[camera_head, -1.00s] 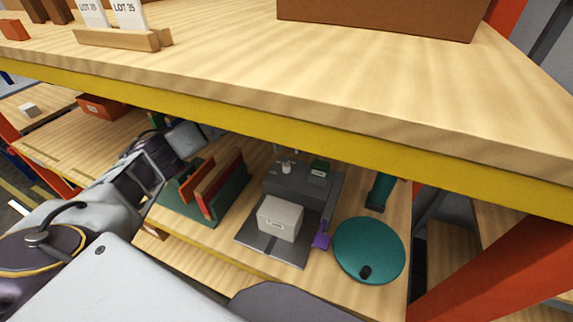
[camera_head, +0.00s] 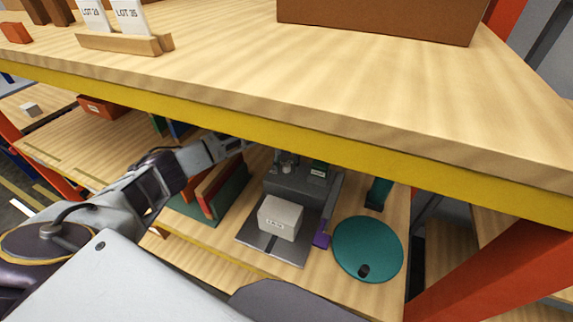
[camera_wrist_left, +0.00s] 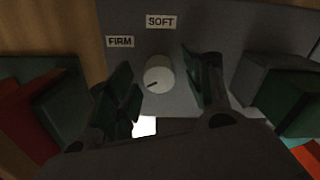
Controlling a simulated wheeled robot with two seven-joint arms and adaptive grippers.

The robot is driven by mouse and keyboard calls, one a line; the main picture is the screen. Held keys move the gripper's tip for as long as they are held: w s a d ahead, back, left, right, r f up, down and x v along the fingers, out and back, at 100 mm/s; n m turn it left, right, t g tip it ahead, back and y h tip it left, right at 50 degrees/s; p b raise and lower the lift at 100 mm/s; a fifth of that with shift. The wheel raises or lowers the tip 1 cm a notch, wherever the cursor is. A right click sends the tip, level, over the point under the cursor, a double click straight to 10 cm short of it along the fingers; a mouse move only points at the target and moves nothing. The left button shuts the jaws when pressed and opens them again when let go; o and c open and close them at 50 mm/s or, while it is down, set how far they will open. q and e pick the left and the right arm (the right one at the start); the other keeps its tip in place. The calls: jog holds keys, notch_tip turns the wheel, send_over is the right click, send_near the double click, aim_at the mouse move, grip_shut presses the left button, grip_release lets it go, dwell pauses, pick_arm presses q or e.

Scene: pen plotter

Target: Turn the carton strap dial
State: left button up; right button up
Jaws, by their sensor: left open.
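The pale round strap dial (camera_wrist_left: 158,75) is on the grey strapping machine (camera_head: 290,185) on the lower shelf. Its dark mark points down and left in the left wrist view. A FIRM label (camera_wrist_left: 120,41) is at its upper left and a SOFT label (camera_wrist_left: 161,21) above it. My left gripper (camera_wrist_left: 158,68) is open, with one dark finger on each side of the dial. I cannot tell whether they touch it. In the head view the arm reaches in under the upper shelf, whose edge hides part of it. A white carton (camera_head: 280,217) sits on the machine's plate. My right gripper is not in view.
The upper shelf's yellow edge (camera_head: 240,120) hangs over the machine. A green rack with red boards (camera_head: 215,190) stands left of it. A teal disc (camera_head: 365,248) with a dark knob and a purple part (camera_head: 322,240) are on the right.

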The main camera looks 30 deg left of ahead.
pick_arm(q)
jog(key=c, duration=1)
